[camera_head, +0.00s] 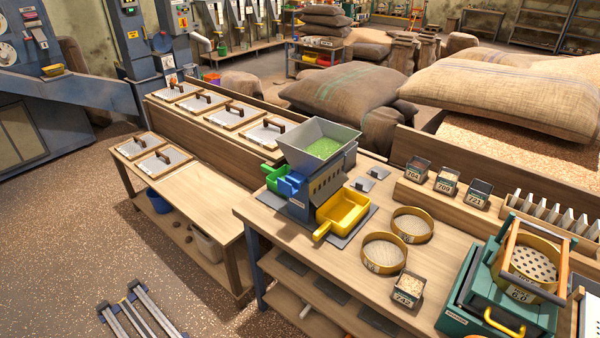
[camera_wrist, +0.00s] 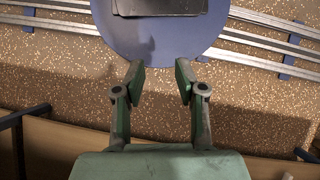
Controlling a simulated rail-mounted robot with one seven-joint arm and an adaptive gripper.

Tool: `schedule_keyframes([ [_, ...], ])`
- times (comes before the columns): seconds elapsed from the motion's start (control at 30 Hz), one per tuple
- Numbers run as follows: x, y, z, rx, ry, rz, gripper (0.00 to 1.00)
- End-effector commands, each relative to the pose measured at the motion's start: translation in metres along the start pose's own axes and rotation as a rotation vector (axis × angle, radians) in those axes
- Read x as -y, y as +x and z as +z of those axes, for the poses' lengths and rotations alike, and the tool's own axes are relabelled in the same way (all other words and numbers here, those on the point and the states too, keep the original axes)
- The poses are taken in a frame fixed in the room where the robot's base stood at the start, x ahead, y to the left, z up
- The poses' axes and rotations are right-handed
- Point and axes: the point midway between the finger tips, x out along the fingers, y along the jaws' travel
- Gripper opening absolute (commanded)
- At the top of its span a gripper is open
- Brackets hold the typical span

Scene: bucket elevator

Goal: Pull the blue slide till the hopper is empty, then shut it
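The grey hopper (camera_head: 320,145) stands on top of a small blue-grey machine on the wooden bench, with green material (camera_head: 323,148) in it. The blue slide (camera_head: 290,185) sticks out at the left side of the machine. A green tray (camera_head: 272,178) lies beside the slide at the left. A yellow tray (camera_head: 343,212) sits at the machine's right front. My gripper (camera_wrist: 158,78) shows only in the wrist view, with its two fingers apart and nothing between them. It is over the floor and rails, away from the slide.
Two round sieves (camera_head: 383,252) and a small box marked 742 (camera_head: 408,289) stand right of the machine. A green sieve shaker (camera_head: 510,285) is at the far right. Sacks (camera_head: 350,88) lie behind the bench. Rails (camera_head: 140,310) run along the floor at lower left.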

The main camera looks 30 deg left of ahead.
Motion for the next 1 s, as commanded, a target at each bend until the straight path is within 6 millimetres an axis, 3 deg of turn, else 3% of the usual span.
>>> schedule_keyframes([
  [0.27,0.031,-0.082,-0.047,-0.113,-0.173,0.053,0.32],
  [0.5,0.084,-0.172,-0.077,-0.224,-0.371,0.107,0.32],
  [0.73,0.147,-0.260,-0.085,-0.327,-0.564,0.156,0.32],
  [1.0,0.216,-0.342,-0.070,-0.422,-0.759,0.200,0.32],
])
